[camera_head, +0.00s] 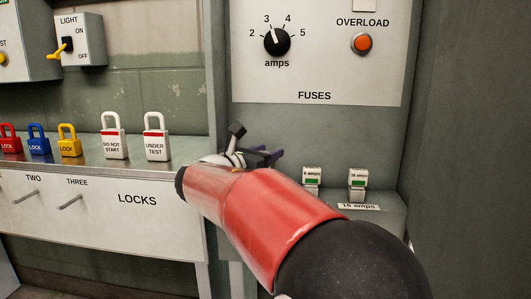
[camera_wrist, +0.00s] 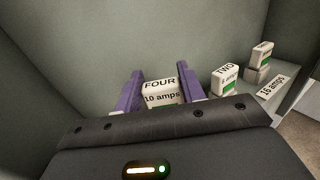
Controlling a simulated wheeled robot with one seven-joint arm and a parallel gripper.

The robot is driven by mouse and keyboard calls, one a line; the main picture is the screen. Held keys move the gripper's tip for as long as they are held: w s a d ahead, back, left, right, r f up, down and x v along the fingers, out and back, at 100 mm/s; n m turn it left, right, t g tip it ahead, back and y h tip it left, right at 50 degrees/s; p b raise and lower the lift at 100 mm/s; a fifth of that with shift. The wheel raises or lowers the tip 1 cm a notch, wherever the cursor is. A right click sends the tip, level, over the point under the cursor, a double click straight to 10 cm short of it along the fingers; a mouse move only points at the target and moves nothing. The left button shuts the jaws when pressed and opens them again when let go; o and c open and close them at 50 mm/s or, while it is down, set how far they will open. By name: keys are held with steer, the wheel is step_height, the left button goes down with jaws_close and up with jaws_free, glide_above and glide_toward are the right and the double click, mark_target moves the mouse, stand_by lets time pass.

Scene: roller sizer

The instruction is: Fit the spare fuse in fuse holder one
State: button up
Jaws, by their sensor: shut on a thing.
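My gripper (camera_head: 266,156) has purple fingers and reaches over the grey shelf below the FUSES panel. It is shut on a white block marked "FOUR" and "10 amps" (camera_wrist: 161,93), which stands between the fingers in the wrist view. Whether this block touches the shelf is hidden. I cannot make out a holder marked one.
A "16 amps" label (camera_head: 358,207) lies at the shelf's front edge. The FUSES panel (camera_head: 315,75) with an amps dial (camera_head: 277,41) and OVERLOAD button (camera_head: 362,42) is above. Several padlocks, including a yellow one (camera_head: 69,146), stand on the left ledge.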

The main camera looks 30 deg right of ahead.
steer(key=shift+f+b, duration=1.05)
steer(key=shift+f, duration=0.6)
steer(key=o, duration=1)
steer(key=shift+o, duration=0.2)
steer(key=v, duration=0.7)
steer(key=shift+s+a, duration=0.25)
steer(key=shift+a, duration=0.1)
